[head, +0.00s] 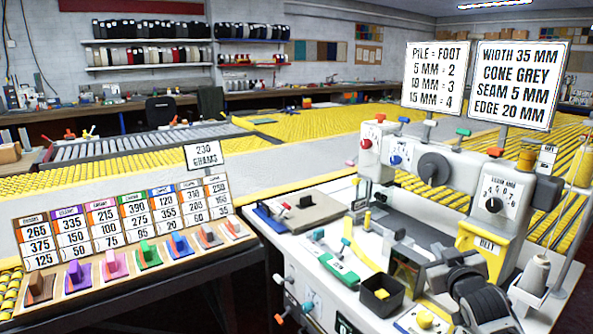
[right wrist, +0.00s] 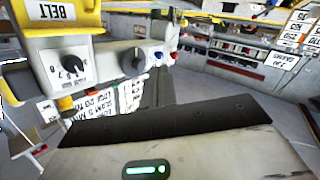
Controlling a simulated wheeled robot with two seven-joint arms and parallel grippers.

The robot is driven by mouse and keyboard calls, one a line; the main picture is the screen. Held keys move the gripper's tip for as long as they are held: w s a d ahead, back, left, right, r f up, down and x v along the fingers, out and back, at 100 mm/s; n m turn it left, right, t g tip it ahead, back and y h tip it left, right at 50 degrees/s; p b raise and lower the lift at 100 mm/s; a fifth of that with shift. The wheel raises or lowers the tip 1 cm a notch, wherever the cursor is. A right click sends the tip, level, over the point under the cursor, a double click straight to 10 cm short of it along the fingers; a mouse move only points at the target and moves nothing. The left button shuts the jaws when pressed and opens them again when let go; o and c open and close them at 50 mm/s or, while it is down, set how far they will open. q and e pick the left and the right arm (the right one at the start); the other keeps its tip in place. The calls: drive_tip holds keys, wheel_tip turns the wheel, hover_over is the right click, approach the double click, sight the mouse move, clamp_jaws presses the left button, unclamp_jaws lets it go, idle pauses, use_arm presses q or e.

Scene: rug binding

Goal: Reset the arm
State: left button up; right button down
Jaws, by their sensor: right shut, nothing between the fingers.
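My right gripper (right wrist: 170,128) shows in the right wrist view as a pale housing with a lit green strip and a dark front edge. It is shut and empty; its fingertips are hard to make out. My left gripper is in neither view. In the head view the binding machine (head: 460,170) stands on the white bench at the right.
A number board (head: 130,222) with coloured blocks stands left. Two signs (head: 515,84) rise above the machine. Yellow roller tables lie behind.

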drive_tip(key=s+a+f, duration=0.1)
drive_tip(key=s+f, duration=0.1)
drive_tip(key=f, duration=0.1)
drive_tip(key=s+a+f+g+y, duration=0.1)
drive_tip(key=s+a+f, duration=0.1)
drive_tip(key=s+f, duration=0.1)
drive_tip(key=s+a+f+g, duration=0.1)
drive_tip(key=s+a+f, duration=0.1)
drive_tip(key=f, duration=0.3)
drive_tip(key=shift+s+a+n, duration=0.25)
drive_tip(key=shift+s+n, duration=0.05)
drive_tip(key=shift+s, duration=0.4)
drive_tip(key=s+a+f+g+y, duration=0.1)
drive_tip(key=s+a+f, duration=0.3)
drive_tip(key=s, duration=0.5)
drive_tip(key=s+a+f+g+y, duration=0.1)
drive_tip(key=s+a+f+g, duration=0.1)
drive_tip(key=s+a+f, duration=0.2)
drive_tip(key=s+f, duration=0.3)
drive_tip(key=s, duration=0.3)
drive_tip(key=c, duration=1.9)
unclamp_jaws()
drive_tip(key=s+a+f+m+g, duration=0.1)
drive_tip(key=s+a, duration=0.1)
drive_tip(key=s, duration=0.6)
drive_tip(key=shift+a+f+g+y, duration=0.25)
drive_tip(key=shift+a+g+y, duration=0.05)
drive_tip(key=shift+y, duration=0.1)
drive_tip(key=o, duration=0.5)
drive_tip(key=shift+s, duration=0.35)
